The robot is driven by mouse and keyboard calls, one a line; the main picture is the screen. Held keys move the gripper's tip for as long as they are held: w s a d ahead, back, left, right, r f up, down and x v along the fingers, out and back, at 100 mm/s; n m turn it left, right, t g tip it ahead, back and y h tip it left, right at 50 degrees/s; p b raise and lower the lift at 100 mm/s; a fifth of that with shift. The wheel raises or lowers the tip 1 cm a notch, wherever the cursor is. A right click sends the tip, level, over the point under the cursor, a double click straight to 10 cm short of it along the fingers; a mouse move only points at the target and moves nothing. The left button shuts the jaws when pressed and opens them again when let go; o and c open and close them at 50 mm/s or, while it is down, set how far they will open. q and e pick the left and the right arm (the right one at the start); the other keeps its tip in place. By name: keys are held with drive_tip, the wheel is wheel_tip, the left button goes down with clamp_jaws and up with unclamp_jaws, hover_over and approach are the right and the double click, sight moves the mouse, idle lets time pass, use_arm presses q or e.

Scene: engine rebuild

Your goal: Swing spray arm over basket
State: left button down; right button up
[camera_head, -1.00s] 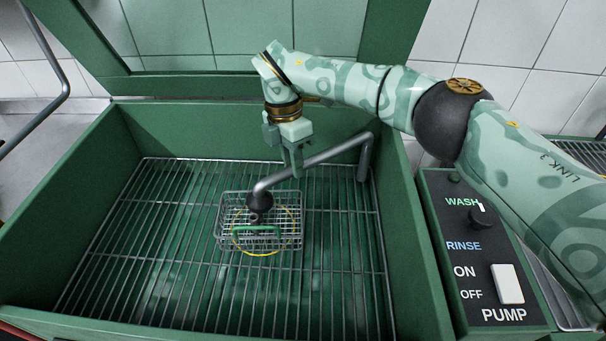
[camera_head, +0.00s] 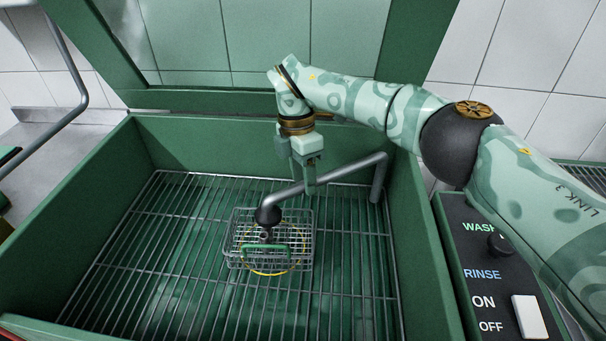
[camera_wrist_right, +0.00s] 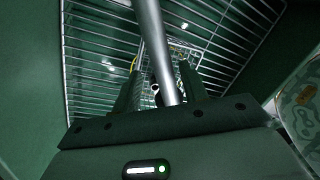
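The grey spray arm (camera_head: 335,173) runs from its upright pivot pipe at the right side of the wash tub to a dark round head (camera_head: 267,215). The head is above the wire basket (camera_head: 305,262), which has a green handle and stands on the rack by a yellow ring (camera_head: 262,273). My right gripper (camera_head: 310,184) points down at the middle of the arm. In the right wrist view the pipe (camera_wrist_right: 152,40) passes between its fingers (camera_wrist_right: 160,88), with a gap visible at the left finger; it looks open. My left gripper is out of view.
The green tub wall (camera_head: 220,150) surrounds the slatted rack (camera_head: 150,240), which is clear around the basket. The raised lid (camera_head: 230,100) stands behind. A control panel (camera_head: 475,247) with a wash/rinse knob and pump switch is at the right. A bent grey bar (camera_head: 75,70) is at the left.

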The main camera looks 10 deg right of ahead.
wheel_tip(320, 180, up, 3)
drive_tip(key=shift+w+r+p, duration=0.1)
drive_tip(key=shift+p, duration=0.45)
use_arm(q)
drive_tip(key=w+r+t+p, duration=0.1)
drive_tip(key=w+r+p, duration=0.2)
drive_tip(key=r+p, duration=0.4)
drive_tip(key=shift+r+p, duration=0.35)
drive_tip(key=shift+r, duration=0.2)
use_arm(e)
drive_tip(key=s+a+r, duration=0.1)
drive_tip(key=s+r, duration=0.8)
drive_tip(key=s, duration=0.5)
drive_tip(key=shift+a+r, duration=0.35)
drive_tip(key=shift+a, duration=0.05)
